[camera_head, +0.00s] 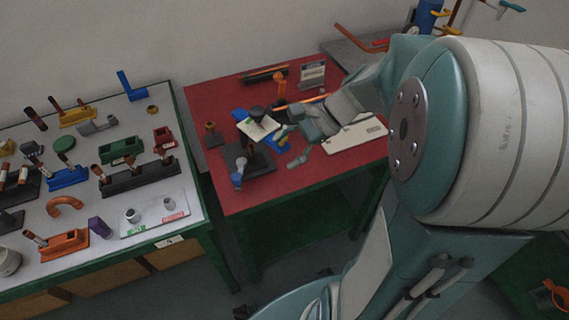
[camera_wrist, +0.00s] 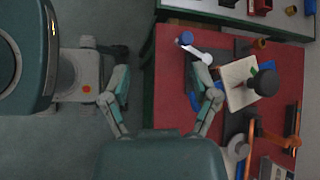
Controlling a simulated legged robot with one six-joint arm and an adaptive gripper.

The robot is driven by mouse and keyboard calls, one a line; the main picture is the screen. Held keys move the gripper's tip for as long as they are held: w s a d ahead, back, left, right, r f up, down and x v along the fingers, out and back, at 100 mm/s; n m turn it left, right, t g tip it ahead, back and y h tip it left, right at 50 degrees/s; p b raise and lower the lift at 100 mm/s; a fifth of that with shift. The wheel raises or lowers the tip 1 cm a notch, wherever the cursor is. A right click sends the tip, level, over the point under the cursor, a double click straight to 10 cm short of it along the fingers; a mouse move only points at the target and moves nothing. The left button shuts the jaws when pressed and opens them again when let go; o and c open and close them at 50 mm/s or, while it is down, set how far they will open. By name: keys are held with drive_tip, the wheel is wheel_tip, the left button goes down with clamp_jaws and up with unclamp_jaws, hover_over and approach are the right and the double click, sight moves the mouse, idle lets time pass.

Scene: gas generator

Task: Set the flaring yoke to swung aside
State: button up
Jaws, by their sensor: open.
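On the red table (camera_head: 222,112) stands a fixture with a dark base (camera_head: 262,161). A pale bar with a blue round end (camera_head: 238,181) lies at its near side; the bar shows in the wrist view (camera_wrist: 198,53). I cannot tell for certain which part is the flaring yoke. A tilted cream plate (camera_head: 257,130) and a dark round knob (camera_wrist: 265,82) are close by. My gripper (camera_head: 286,148) is open and empty above the table, its fingers wide apart in the wrist view (camera_wrist: 160,75). Its right finger is close to the pale bar; contact cannot be told.
A grey bench (camera_head: 85,220) with several coloured blocks and fittings stands to the left. A white panel (camera_head: 355,135) and a small sign (camera_head: 312,75) are on the red table. An orange-topped post (camera_head: 279,85) rises behind the fixture. The table's near edge is mostly clear.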

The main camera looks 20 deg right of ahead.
drive_tip(key=s+a+n+h, duration=0.1)
drive_tip(key=n, duration=0.1)
drive_tip(key=s+a+r+n+h, duration=0.1)
drive_tip(key=s+n, duration=0.1)
drive_tip(key=s+a+n+h, duration=0.1)
drive_tip(key=s+n+h, duration=0.1)
drive_tip(key=shift+r, duration=0.3)
